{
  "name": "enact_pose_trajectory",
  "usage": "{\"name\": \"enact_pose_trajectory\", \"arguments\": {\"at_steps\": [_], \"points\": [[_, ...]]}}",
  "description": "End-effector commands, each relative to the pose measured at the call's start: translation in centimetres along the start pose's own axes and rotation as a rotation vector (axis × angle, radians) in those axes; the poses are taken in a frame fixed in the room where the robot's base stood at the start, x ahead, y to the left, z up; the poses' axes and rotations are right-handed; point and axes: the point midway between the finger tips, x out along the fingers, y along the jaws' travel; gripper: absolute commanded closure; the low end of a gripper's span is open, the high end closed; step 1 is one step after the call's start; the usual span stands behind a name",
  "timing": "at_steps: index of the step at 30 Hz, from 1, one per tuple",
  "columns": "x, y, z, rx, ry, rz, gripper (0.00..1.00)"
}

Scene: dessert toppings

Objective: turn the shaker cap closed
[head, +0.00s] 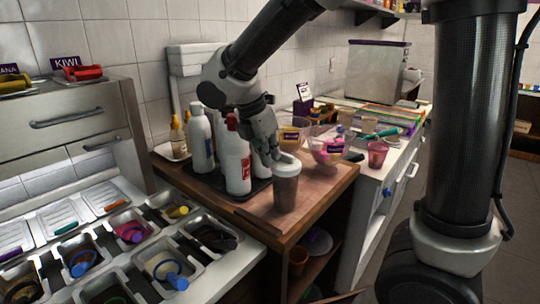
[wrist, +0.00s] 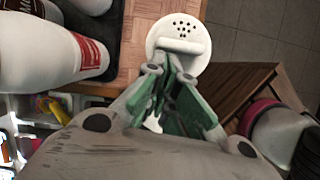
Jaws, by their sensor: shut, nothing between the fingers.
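The shaker (head: 286,192) stands upright on the wooden counter, with a grey-brown body and a white cap (head: 286,167). In the wrist view the white cap (wrist: 180,42) shows several small holes on its far part and a raised bar across its near part. My gripper (head: 274,160) is shut and empty, with its fingertips at the left edge of the cap. In the wrist view my gripper (wrist: 172,72) reaches the near side of the cap, close to the bar. I cannot tell whether the fingertips touch it. The shaker body is hidden under the cap in the wrist view.
White bottles (head: 236,160) stand on a black tray (head: 205,182) just left of my gripper. Clear containers (head: 325,145) and a pink cup (head: 377,154) are behind to the right. Topping bins (head: 165,265) lie at the lower left.

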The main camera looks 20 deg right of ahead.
Motion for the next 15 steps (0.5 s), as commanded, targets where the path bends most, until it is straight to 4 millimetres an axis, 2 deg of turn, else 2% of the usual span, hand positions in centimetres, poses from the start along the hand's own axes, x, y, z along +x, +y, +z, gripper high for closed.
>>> {"name": "enact_pose_trajectory", "arguments": {"at_steps": [15], "points": [[0.18, 0.75, 0.3, 0.155, 0.0, -0.063, 1.0]]}}
